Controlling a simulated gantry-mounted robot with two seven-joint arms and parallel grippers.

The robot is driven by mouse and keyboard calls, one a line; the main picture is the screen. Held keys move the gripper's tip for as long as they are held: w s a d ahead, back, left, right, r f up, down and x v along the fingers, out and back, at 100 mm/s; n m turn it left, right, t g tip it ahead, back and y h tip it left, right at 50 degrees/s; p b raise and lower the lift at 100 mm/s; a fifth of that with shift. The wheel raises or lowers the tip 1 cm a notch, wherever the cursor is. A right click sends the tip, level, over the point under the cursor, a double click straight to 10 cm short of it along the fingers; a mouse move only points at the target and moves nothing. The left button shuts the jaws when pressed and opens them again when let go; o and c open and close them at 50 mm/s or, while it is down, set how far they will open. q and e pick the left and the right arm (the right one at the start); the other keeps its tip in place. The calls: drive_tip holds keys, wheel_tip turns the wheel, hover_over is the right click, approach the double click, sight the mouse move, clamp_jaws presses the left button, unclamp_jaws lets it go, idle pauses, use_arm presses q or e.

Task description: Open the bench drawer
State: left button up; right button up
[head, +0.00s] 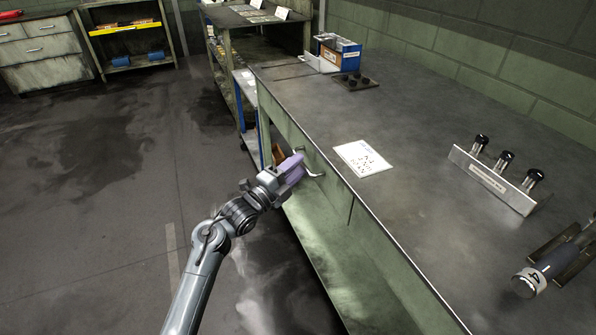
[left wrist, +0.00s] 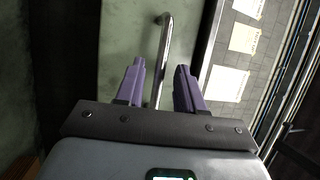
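The green workbench (head: 430,115) has a drawer front (head: 318,200) on its side below the dark top. A curved metal handle (head: 314,172) stands out from the drawer front, and it also shows in the left wrist view (left wrist: 165,45). My left gripper (head: 297,165) is at the handle. In the left wrist view its two purple fingers (left wrist: 158,80) are apart, with the handle bar running between them. The drawer looks flush with the bench side. My right gripper is out of view.
A paper sheet (head: 362,158) lies near the bench edge. A blue box (head: 338,50) stands at the far end. The floor (head: 120,190) left of the bench is clear.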

use_arm(q)
drive_tip(key=shift+w+d, duration=0.25)
drive_tip(key=shift+d+r, duration=0.1)
clamp_jaws()
